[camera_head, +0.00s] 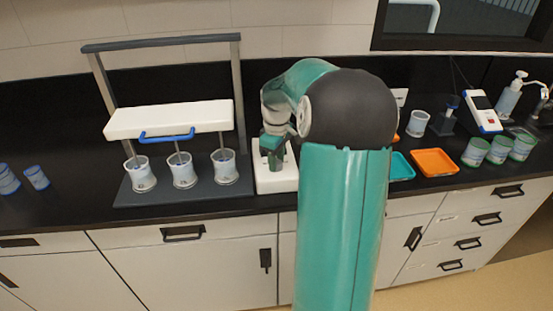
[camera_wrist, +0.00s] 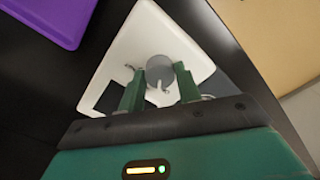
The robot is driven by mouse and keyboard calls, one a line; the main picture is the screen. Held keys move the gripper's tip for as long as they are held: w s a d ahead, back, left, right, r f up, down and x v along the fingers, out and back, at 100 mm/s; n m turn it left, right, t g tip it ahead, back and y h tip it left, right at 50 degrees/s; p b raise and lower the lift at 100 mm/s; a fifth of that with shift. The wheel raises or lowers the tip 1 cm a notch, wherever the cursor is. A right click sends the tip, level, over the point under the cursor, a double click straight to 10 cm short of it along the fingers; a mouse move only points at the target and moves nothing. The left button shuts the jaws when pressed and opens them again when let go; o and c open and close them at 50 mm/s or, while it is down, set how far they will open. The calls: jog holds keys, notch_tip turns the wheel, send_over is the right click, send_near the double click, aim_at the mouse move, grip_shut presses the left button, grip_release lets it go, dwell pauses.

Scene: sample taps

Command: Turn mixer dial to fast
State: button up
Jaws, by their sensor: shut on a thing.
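The mixer (camera_wrist: 140,38) is a white box with a dark panel on one side, seen from above in the wrist view. Its grey round dial (camera_wrist: 160,70) lies between the fingers of my gripper (camera_wrist: 158,88). The green fingers are closed in on the dial from both sides. Pale marks show on the white face around the dial, but I cannot read the setting. In the head view the white mixer (camera_head: 283,181) stands on the dark counter, partly hidden by my arm. My gripper (camera_head: 272,158) points down over it there.
A stirring rack (camera_head: 170,118) with a blue handle and three white cups stands left of the mixer. A teal tray (camera_head: 402,166), an orange tray (camera_head: 435,162) and several green jars are to the right. A purple tray (camera_wrist: 60,12) lies near the mixer.

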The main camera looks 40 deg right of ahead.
jog(key=m, duration=0.3)
jog(key=shift+m, duration=0.4)
jog(key=m, duration=0.4)
jog(key=shift+m, duration=0.3)
jog(key=m, duration=0.8)
jog(key=shift+m, duration=0.3)
jog(key=o, duration=1)
jog(key=shift+c, duration=0.2)
jog(key=shift+r, duration=0.1)
